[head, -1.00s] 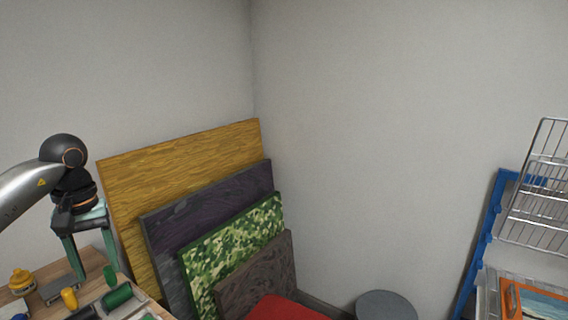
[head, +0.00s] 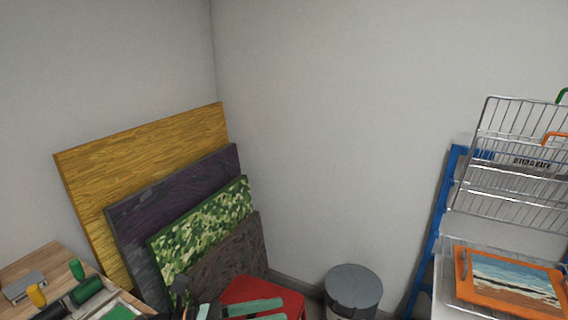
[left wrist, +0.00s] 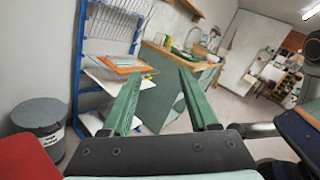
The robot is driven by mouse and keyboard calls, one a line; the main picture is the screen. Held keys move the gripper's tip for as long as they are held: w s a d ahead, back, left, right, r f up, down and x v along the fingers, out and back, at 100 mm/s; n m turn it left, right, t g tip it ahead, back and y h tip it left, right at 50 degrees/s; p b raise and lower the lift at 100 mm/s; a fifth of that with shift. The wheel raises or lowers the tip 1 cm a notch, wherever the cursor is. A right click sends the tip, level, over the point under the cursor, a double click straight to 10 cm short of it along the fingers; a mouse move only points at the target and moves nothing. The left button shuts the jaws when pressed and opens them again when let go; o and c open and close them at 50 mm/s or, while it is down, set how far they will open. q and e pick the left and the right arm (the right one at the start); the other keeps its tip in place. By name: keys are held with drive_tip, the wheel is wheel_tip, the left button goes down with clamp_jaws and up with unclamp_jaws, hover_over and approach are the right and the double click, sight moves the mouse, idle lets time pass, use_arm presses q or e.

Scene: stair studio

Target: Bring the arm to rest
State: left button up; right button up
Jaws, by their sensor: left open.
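My left gripper (head: 268,308) shows at the bottom edge of the head view, its green fingers low in front of a red surface (head: 248,291). In the left wrist view its two green fingers (left wrist: 164,102) stand well apart with nothing between them. The rest of the left arm is mostly out of the head view. My right gripper is not clearly seen in either view.
Several boards (head: 140,142) lean in the corner. A grey lidded bin (head: 353,288) stands by the wall. A blue rack (head: 437,215) with wire shelves holds an orange-framed picture (head: 490,293). A wooden table (head: 40,264) with rollers is at left.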

use_arm(q)
drive_tip(key=a+f+n+t+y, duration=0.4)
drive_tip(key=f+n+t+y, duration=0.15)
drive_tip(key=n, duration=0.95)
drive_tip(key=a+f+n+t+y, duration=0.45)
drive_tip(key=f+n+t, duration=0.25)
drive_tip(key=n, duration=0.8)
drive_tip(key=s+a+f+n+g+y, duration=0.2)
drive_tip(key=s+f+n+g+y, duration=0.1)
drive_tip(key=s+f+n, duration=0.4)
drive_tip(key=s+a+f+n+g+y+p, duration=0.1)
drive_tip(key=s+a+f+n+g+y, duration=0.2)
drive_tip(key=s+f+n, duration=0.4)
drive_tip(key=shift+s+f, duration=0.55)
drive_tip(key=shift+f, duration=0.1)
drive_tip(key=shift+a, duration=0.1)
